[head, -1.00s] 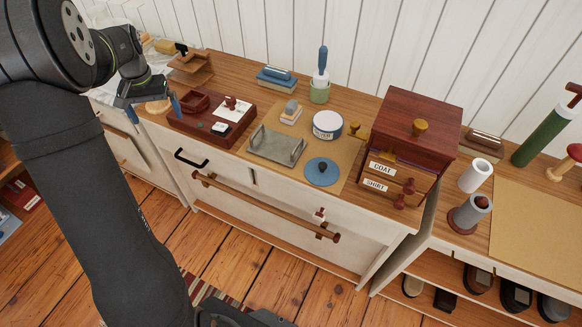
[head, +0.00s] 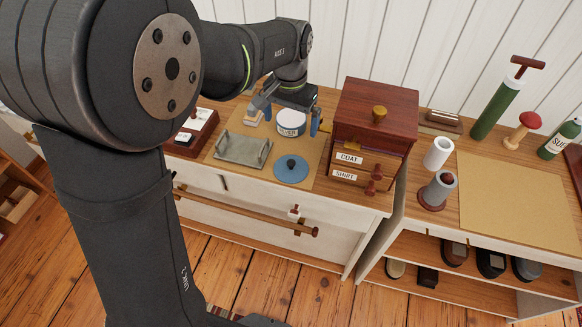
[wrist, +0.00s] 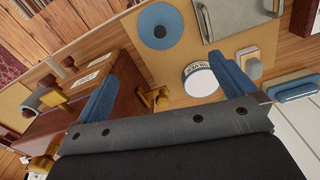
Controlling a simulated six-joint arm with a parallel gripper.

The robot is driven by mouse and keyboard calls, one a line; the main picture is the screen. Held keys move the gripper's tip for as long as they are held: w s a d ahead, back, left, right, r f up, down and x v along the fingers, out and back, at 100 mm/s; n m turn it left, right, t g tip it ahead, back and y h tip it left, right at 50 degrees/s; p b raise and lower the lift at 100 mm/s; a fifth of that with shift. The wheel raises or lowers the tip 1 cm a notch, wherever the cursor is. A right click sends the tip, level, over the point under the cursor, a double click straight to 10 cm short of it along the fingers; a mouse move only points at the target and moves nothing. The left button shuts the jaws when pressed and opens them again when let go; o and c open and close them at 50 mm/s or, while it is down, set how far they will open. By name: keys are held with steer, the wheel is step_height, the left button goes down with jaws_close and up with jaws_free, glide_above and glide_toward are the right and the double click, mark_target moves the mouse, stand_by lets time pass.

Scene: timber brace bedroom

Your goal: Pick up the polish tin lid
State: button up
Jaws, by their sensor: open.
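The polish tin lid (head: 291,168), a flat blue disc with a dark knob in its middle, lies on the tan mat near the front of the dresser top. It also shows at the top of the wrist view (wrist: 160,27). The round white tin (head: 291,123) with a dark-lettered label stands behind it; in the wrist view the tin (wrist: 201,80) lies near the right finger. My gripper (head: 290,114) is open and empty, its blue fingers spread above the mat, behind the lid in the head view. In the wrist view, the lid lies beyond the fingertips (wrist: 170,62).
A grey metal tray (head: 242,149) sits left of the lid on the tan mat (head: 213,158). A dark red wooden box (head: 375,118) with labelled drawers stands close on the right. A brass knob-like piece (wrist: 155,97) shows between the fingers in the wrist view.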

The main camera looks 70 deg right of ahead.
mark_target(291, 162)
step_height(291, 162, down, 17)
steer(key=shift+d+f, duration=0.1)
steer(key=shift+f, duration=0.05)
steer(key=c, duration=0.6)
